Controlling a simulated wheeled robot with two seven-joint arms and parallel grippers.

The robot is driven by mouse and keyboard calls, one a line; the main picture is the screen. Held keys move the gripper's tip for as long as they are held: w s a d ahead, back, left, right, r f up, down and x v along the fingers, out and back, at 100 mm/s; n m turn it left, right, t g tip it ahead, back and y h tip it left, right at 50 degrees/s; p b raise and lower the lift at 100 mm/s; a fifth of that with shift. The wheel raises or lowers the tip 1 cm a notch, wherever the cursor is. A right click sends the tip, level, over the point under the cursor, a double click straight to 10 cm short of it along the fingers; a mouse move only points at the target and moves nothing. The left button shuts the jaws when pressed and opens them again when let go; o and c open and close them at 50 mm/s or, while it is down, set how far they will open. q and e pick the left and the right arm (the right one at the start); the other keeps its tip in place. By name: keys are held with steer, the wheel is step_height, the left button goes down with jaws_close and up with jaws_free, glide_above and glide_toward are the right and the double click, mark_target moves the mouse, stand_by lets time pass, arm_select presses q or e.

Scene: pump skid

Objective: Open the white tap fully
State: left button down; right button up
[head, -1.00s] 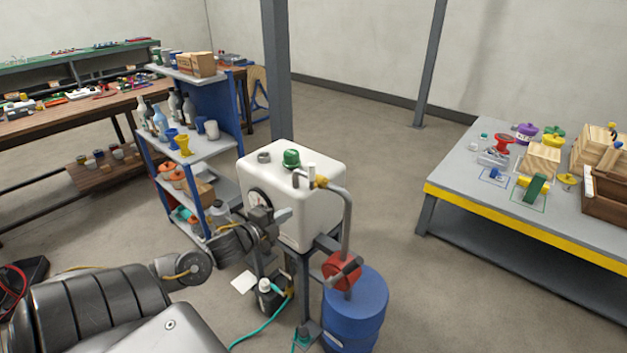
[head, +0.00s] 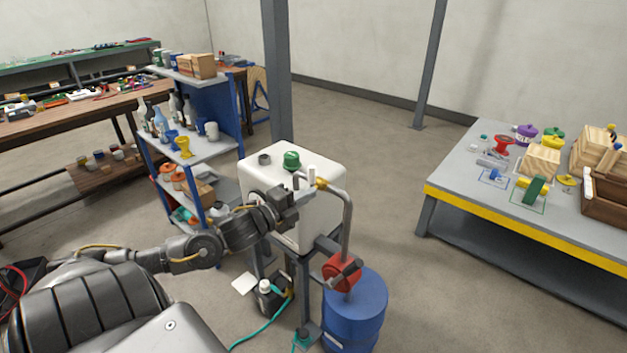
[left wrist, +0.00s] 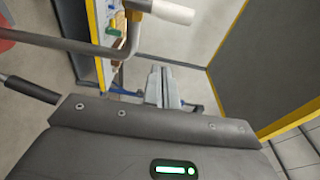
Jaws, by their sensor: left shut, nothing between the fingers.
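The white tap's pale lever (head: 310,178) stands up beside the brass fitting (head: 322,184) at the top of the bent grey pipe, at the front right of the white tank (head: 325,160). In the left wrist view the white lever sleeve (left wrist: 170,11) shows at the top, past my fingertips. My left gripper (head: 312,194) is just in front of the lever, close below it; I cannot tell if it touches. Its fingers (left wrist: 165,70) are shut and empty in the left wrist view. My right gripper is not in view.
A green knob (head: 291,159) sits on the tank. A loaded shelf (head: 205,150) stands left; a yellow-edged table (head: 460,190) stands right. Floor between tank and table is clear.

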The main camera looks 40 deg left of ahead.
mark_target(313, 181)
arm_select(q)
steer(key=w+p, duration=0.2)
steer(key=w, duration=0.5)
steer(key=a+p, duration=0.1)
steer(key=s+a+p, duration=0.1)
steer(key=a, duration=0.1)
steer(key=shift+s, duration=0.1)
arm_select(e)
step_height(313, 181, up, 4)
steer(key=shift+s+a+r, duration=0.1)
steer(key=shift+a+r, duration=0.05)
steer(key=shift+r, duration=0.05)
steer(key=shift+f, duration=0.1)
